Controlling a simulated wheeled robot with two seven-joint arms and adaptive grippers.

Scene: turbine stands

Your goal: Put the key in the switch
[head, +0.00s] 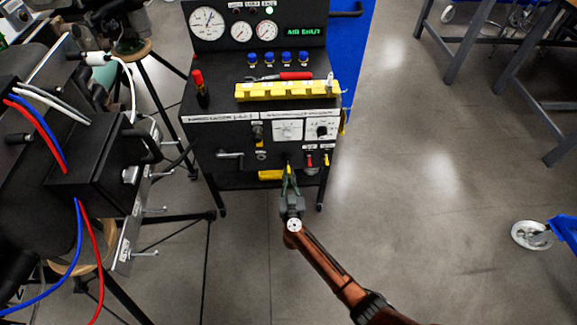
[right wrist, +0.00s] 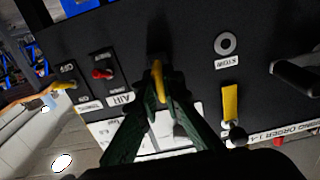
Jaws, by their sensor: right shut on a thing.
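My right gripper (head: 289,178) is in front of the lower part of the black control cart (head: 240,160) in the head view. In the right wrist view its green fingers (right wrist: 158,97) are shut on a small yellow key (right wrist: 157,78). The key's far end points at the black panel (right wrist: 190,40), close to a dark fitting that looks like the switch (right wrist: 159,62). Whether the key is in it or just in front of it I cannot tell. My left gripper is not in view.
A red toggle (right wrist: 102,73) sits beside the key on the panel, and a yellow lever (right wrist: 230,100) on the other side. A crank handle (head: 230,155) juts from the cart's front left. Black equipment with hoses (head: 100,165) stands at left.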

